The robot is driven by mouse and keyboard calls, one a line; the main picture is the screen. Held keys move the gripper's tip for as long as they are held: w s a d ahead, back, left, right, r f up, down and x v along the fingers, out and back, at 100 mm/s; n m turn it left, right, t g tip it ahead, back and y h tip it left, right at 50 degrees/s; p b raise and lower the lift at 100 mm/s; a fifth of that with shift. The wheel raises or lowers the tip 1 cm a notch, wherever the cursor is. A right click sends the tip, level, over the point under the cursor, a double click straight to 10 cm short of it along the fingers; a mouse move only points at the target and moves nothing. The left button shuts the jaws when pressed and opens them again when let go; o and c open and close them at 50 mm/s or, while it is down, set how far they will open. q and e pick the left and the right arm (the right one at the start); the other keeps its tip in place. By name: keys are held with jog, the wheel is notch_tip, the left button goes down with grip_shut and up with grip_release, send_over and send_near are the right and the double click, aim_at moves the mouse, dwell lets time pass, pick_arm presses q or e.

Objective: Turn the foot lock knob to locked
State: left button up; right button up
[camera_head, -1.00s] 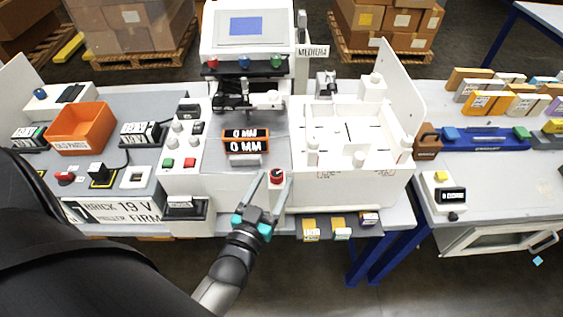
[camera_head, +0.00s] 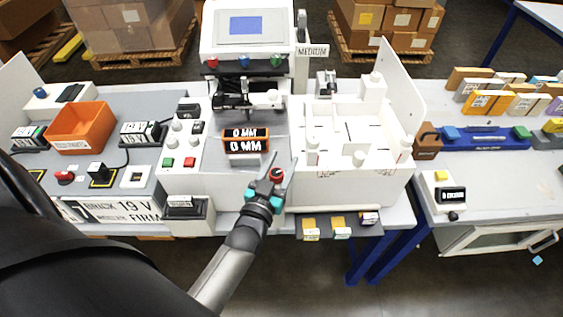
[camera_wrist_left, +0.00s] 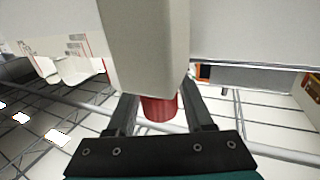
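A small red knob (camera_head: 277,175) sits low on the front of the white machine in the head view. I cannot read a label that names it as the foot lock knob, nor its setting. My left gripper (camera_head: 279,160) reaches up to it from below, its two fingers spread on either side. In the left wrist view the red knob (camera_wrist_left: 160,107) is between the fingers of my left gripper (camera_wrist_left: 162,108), partly hidden behind a pale block (camera_wrist_left: 150,45). I cannot tell whether a finger touches it. My right gripper is not in view.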

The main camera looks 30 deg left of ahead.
pick_arm(q)
grip_shut()
jog(key=shift+d+h, duration=0.1)
jog(key=shift+h, duration=0.2)
jog(key=shift+d+m+h, duration=0.25)
jog(key=shift+m+h, duration=1.05)
jog(key=shift+h, duration=0.4)
jog(key=shift+s+d+m+g+h+b, duration=0.1)
jog(key=shift+d+m+g+h+b, duration=0.1)
jog(key=shift+m+h, duration=0.45)
jog(key=shift+w+d+m+g+h+b, duration=0.1)
jog(key=shift+m+h+b, duration=0.2)
jog(key=shift+h, duration=0.6)
jog(key=shift+s+d+m+g+h+b, duration=0.1)
jog(key=shift+d+m+h+b, duration=0.05)
jog(key=shift+m+h, duration=0.5)
jog(key=shift+d+h, duration=0.1)
jog(key=shift+h, duration=0.3)
jog(key=shift+o, duration=1.6)
grip_release()
